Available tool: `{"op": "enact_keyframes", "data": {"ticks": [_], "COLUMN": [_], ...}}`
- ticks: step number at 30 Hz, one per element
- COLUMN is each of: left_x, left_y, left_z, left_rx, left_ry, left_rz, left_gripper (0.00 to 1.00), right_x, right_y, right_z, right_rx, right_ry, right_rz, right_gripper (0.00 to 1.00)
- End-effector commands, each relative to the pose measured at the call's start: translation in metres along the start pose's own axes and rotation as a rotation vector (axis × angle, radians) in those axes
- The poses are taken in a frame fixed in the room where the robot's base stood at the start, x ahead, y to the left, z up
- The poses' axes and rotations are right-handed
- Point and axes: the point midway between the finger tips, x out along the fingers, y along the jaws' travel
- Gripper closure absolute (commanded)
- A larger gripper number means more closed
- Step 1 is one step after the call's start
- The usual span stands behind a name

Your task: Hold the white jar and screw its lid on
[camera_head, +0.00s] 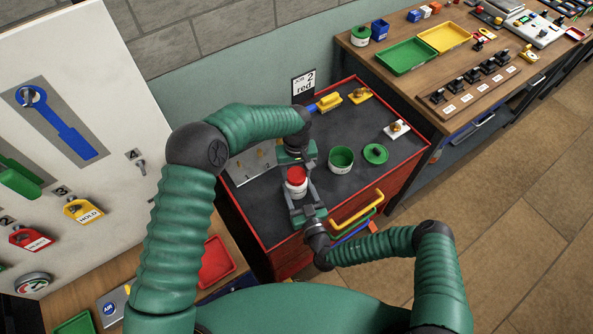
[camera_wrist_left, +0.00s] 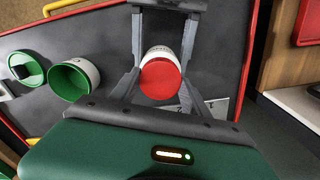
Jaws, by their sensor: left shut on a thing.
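The white jar (camera_head: 296,191) stands upright on the dark cart top, with a red lid (camera_head: 298,174) over its mouth. The lid also shows from above in the left wrist view (camera_wrist_left: 160,78), with the jar's white side (camera_wrist_left: 160,50) behind it. My left gripper (camera_head: 293,170) reaches in from the back and is shut on the jar. My right gripper (camera_head: 301,200) comes from the front, with its fingers on either side of the jar. Whether they touch it is unclear. How tightly the lid sits cannot be seen.
An open green-lined jar (camera_head: 341,160) and a green lid (camera_head: 376,153) stand to the right. Yellow pieces (camera_head: 330,102) and a white plate with a knob (camera_head: 397,130) lie farther back. A yellow handle (camera_head: 357,208) edges the cart's front. A tool board stands left.

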Motion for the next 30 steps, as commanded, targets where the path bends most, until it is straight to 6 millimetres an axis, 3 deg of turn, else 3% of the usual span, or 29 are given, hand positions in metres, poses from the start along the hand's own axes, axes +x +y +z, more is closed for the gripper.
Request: {"op": "enact_keyframes", "data": {"ticks": [1,5,10,21,23,27,28,30], "left_x": [-0.0002,-0.0002,-0.0003,0.0002,0.0002,0.0001,0.0000,0.0001], "left_y": [0.0004,0.0005,0.0007,0.0006,0.0006,0.0005,0.0004,0.0004], "left_z": [0.0001,0.0001,0.0000,-0.0010,-0.0011,-0.0014,-0.0015,-0.0015], "left_rx": [0.000,0.000,0.083,1.006,1.087,1.077,1.077,1.076], "left_ry": [0.000,0.000,0.000,0.000,0.001,0.001,0.002,0.002], "left_rz": [0.001,0.001,0.001,0.001,0.000,0.000,0.000,0.000], "left_gripper": [0.76,0.93,0.95,0.95,0.95,0.95,0.42,0.33], "right_x": [-0.0002,-0.0002,-0.0002,-0.0003,-0.0003,-0.0004,-0.0004,-0.0004], "right_y": [-0.0004,-0.0005,-0.0006,-0.0008,-0.0008,-0.0009,-0.0009,-0.0008], "right_z": [0.0003,0.0003,0.0003,0.0004,0.0003,0.0004,0.0004,0.0004], "right_rx": [0.000,0.000,0.000,0.000,0.000,0.000,0.000,0.000], "right_ry": [-0.001,-0.001,-0.001,-0.001,-0.001,-0.001,-0.001,-0.001], "right_rz": [-0.001,-0.001,-0.001,-0.002,-0.002,-0.002,-0.002,-0.002], "right_gripper": [1.00,1.00,1.00,1.00,1.00,1.00,1.00,1.00]}}
